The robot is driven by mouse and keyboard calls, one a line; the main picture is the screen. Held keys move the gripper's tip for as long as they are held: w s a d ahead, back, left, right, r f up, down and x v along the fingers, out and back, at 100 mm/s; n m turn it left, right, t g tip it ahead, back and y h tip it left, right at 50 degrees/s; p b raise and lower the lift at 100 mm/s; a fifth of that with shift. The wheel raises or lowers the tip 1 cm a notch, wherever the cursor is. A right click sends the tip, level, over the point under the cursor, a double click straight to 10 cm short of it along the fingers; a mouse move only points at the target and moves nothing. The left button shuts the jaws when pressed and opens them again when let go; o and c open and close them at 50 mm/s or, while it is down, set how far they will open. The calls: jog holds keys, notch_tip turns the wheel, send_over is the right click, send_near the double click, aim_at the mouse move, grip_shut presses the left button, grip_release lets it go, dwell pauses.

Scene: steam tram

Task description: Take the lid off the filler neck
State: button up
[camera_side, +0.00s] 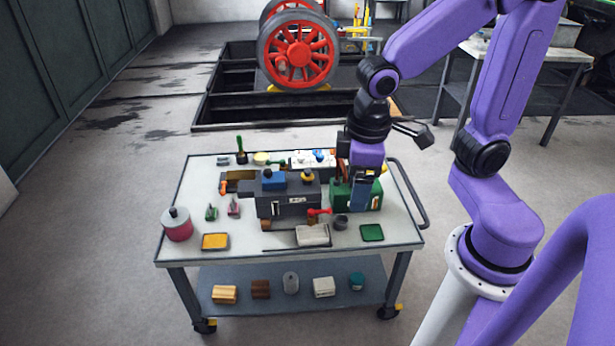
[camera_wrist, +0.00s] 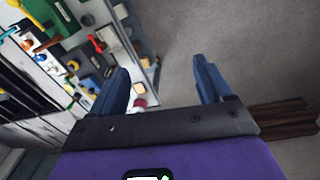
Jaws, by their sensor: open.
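A small model engine stands mid-trolley: a dark grey body (camera_side: 285,203) with a blue block (camera_side: 273,178) and a yellow knob-like piece (camera_side: 307,176) on top, and a green box (camera_side: 374,196) at its right end. I cannot tell for sure which part is the filler neck or its lid; the yellow piece may be the lid. My gripper (camera_side: 361,198) points down in front of the green box and hides part of it. In the wrist view my gripper (camera_wrist: 160,85) has its blue fingers wide apart, with nothing held between them.
The trolley top (camera_side: 205,173) holds a red pot with a grey top (camera_side: 177,224), a yellow tray (camera_side: 215,241), a dark green pad (camera_side: 372,232) and a red lever (camera_side: 319,212). Several blocks sit on the lower shelf (camera_side: 260,278).

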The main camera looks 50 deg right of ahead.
jog(key=w+d+f+m+h, duration=0.1)
jog(key=w+d+f+m, duration=0.1)
jog(key=w+m, duration=0.65)
jog(key=w+d+f+m+h, duration=0.1)
jog(key=w+d+f+m, duration=0.2)
jog(key=w, duration=1)
jog(key=m+h, duration=0.2)
jog(key=m, duration=1.1)
send_over(308, 174)
jog(key=a, duration=0.4)
notch_tip(308, 174, down, 19)
jog(key=shift+n+g, duration=0.25)
jog(key=shift+g, duration=0.05)
jog(key=shift+d+x, duration=0.25)
jog(key=shift+x, duration=1.1)
jog(key=shift+d+x, duration=0.2)
jog(key=shift+x, duration=1.2)
jog(key=shift+s+r, duration=0.15)
jog(key=shift+r, duration=0.05)
jog(key=c, duration=1)
